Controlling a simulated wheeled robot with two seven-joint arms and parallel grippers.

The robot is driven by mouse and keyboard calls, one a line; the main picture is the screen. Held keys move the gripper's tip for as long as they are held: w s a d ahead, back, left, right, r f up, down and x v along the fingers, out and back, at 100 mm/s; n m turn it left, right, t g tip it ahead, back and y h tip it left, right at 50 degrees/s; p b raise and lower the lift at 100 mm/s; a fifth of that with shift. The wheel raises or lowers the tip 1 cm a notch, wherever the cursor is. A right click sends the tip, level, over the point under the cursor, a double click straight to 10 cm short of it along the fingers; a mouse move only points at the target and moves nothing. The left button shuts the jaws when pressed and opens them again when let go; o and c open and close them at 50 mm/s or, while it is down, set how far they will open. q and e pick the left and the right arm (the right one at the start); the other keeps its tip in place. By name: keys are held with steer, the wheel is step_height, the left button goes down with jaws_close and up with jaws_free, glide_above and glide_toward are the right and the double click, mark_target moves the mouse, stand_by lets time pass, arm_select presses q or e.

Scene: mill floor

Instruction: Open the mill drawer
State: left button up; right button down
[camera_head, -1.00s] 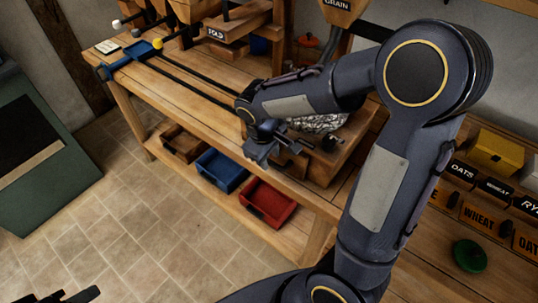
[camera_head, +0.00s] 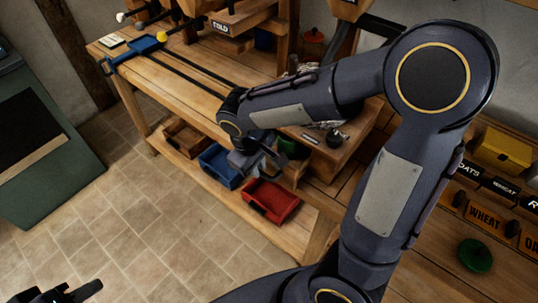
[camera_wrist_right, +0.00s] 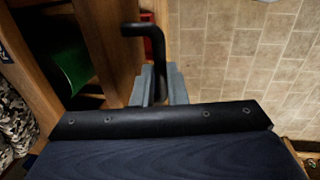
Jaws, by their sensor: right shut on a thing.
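The mill's wooden box (camera_head: 345,150) stands on the workbench, partly behind my right arm. Its drawer (camera_wrist_right: 112,40) is pulled out, with a green interior (camera_head: 292,148) showing; the green also shows in the right wrist view (camera_wrist_right: 65,62). My right gripper (camera_head: 268,163) is at the drawer's front. In the right wrist view my right gripper (camera_wrist_right: 159,88) is shut on the black bent drawer handle (camera_wrist_right: 143,29). My left gripper (camera_head: 65,293) is at the bottom left, cut off by the frame and away from the mill.
Below the bench are a red bin (camera_head: 270,199), a blue bin (camera_head: 219,163) and a wooden bin (camera_head: 184,137). A green cabinet (camera_head: 50,165) stands at the left. Labelled grain drawers (camera_head: 485,217) are at the right. The tiled floor (camera_head: 160,220) in front is clear.

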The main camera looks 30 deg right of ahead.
steer(key=s+a+b, duration=0.1)
steer(key=s+a, duration=0.3)
steer(key=a, duration=0.6)
steer(key=c, duration=1.5)
jaws_free()
steer(key=shift+o, duration=0.2)
step_height(320, 180, up, 8)
steer(key=a, duration=0.1)
steer(key=shift+s+f, duration=0.15)
steer(key=shift+s, duration=0.15)
steer(key=s+d+f+m+t+y, duration=0.1)
steer(key=s+d+m+t+y, duration=0.4)
steer(key=s+d, duration=0.4)
steer(key=d+m, duration=0.1)
steer(key=d, duration=0.2)
steer(key=shift+s+d+f+y, duration=0.2)
steer(key=shift+s+y, duration=0.1)
steer(key=shift+s, duration=0.1)
